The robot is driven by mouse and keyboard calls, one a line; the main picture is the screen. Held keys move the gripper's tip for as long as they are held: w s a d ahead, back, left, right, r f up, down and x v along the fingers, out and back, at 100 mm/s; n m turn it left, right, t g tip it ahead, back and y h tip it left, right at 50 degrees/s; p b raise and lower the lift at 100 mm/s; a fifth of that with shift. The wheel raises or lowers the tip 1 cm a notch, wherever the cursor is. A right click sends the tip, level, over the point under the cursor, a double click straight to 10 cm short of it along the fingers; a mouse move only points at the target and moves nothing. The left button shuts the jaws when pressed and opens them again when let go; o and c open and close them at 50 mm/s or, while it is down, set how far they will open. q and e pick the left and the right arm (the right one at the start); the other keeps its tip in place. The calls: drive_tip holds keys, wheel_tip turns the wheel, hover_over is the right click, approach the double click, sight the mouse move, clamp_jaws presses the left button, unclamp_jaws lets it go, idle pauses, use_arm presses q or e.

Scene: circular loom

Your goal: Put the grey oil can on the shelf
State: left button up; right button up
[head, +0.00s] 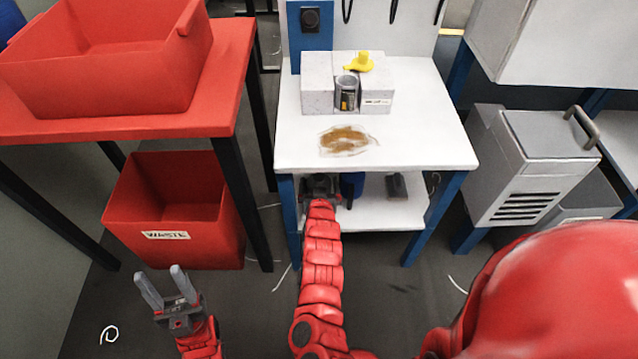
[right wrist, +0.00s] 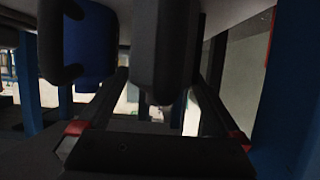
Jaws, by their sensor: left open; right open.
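A dark grey rounded body, which looks like the grey oil can (right wrist: 163,50), shows in the right wrist view, close between the open fingers. I cannot tell whether they touch it. In the head view it is hidden or merges with my right gripper (head: 320,188), which is open under the tabletop at the left of the lower shelf (head: 375,212). The gripper also shows in the right wrist view (right wrist: 158,95). My left gripper (head: 163,287) is open and empty above the floor, below the red waste bin (head: 175,248).
A blue item (head: 352,187) stands right of my right gripper; a dark item (head: 396,186) lies further right. The tabletop (head: 430,145) above carries a metal tin (head: 347,93), blocks, a yellow item (head: 359,62) and a brown stain (head: 345,139). Blue table legs (head: 433,220) flank the shelf.

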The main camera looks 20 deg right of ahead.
drive_tip(key=p+v, duration=0.4)
drive_tip(key=v, duration=0.8)
drive_tip(key=shift+p, duration=0.3)
drive_tip(key=shift+f, duration=0.1)
